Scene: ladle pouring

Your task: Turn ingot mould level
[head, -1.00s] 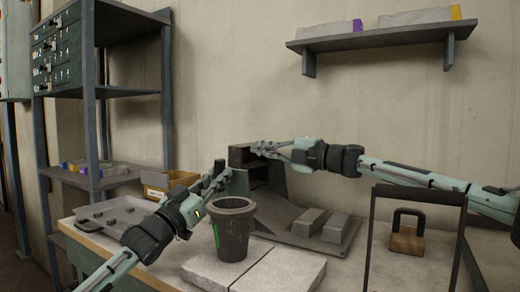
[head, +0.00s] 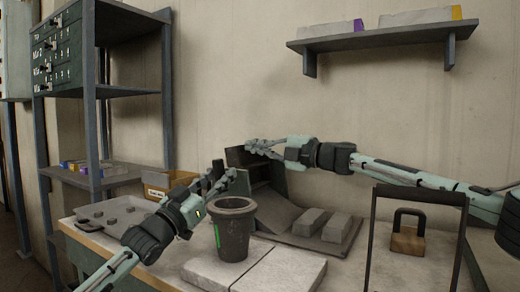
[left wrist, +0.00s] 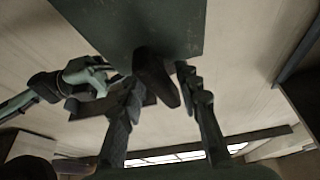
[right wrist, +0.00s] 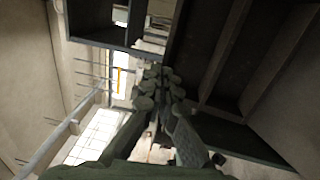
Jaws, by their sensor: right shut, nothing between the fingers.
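The ingot mould (head: 283,208) is dark, with ridged compartments, and stands tilted steeply in the middle of the bench in the head view. Its green-grey end plate (head: 241,185) faces my left gripper (head: 216,176). In the left wrist view the plate (left wrist: 150,25) carries a dark handle (left wrist: 155,80), which fills the gap between my left fingers (left wrist: 162,78). My right gripper (head: 254,147) is shut and empty at the mould's raised upper edge. In the right wrist view the compartments (right wrist: 232,60) lie right of my closed fingertips (right wrist: 158,82); contact cannot be told.
A dark cup-shaped ladle (head: 234,228) stands on pale slabs (head: 285,270) in front. Two grey ingots (head: 322,225) lie on a dark tray right of the mould. A padlock-like block (head: 407,238) and black frame stand right. A cardboard box (head: 160,184) and grey tray (head: 112,213) are left.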

